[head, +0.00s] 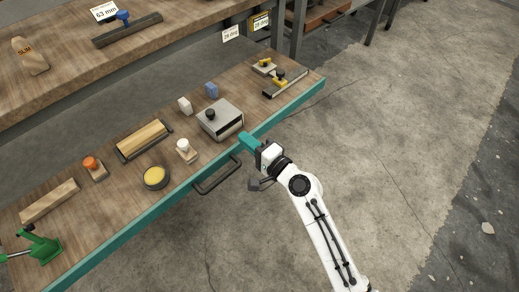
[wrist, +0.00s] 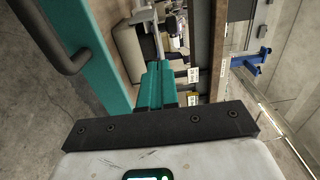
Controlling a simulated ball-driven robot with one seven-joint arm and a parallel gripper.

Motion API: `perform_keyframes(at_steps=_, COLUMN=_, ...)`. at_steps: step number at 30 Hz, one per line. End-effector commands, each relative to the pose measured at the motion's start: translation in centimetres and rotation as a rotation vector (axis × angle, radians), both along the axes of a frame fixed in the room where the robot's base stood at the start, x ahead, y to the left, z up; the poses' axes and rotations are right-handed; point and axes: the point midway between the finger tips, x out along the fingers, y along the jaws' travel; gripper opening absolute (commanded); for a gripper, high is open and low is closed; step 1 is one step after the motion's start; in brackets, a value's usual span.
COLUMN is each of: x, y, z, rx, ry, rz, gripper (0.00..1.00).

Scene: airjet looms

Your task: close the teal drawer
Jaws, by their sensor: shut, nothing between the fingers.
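The teal drawer (head: 150,213) stands pulled out, with a wooden floor and a long teal front. In the wrist view its teal front (wrist: 92,50) runs along the left. Its dark bar handle (head: 216,177) is on the front, left of my gripper; in the wrist view the handle (wrist: 57,42) is at upper left. My gripper (head: 246,141) has teal fingers, shut and empty, at the drawer's front edge beside the handle. The fingers (wrist: 157,84) also show in the wrist view. I cannot tell whether they touch the drawer.
The drawer holds a grey metal box (head: 219,118), a wooden brush block (head: 143,139), a yellow-topped round tin (head: 155,178), a green tool (head: 40,245) and several small items. A wooden bench top (head: 100,60) lies behind.

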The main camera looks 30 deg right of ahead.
Motion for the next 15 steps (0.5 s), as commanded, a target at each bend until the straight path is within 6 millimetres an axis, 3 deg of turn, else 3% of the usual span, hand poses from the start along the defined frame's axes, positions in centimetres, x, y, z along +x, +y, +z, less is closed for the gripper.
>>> perform_keyframes(at_steps=6, x=3.6, y=1.0, z=0.0, rx=-0.001, ry=-0.001, rz=0.001, gripper=0.0)
perform_keyframes(at_steps=15, x=5.3, y=1.5, z=0.0, rx=0.0, ry=0.0, rz=0.001, gripper=0.0)
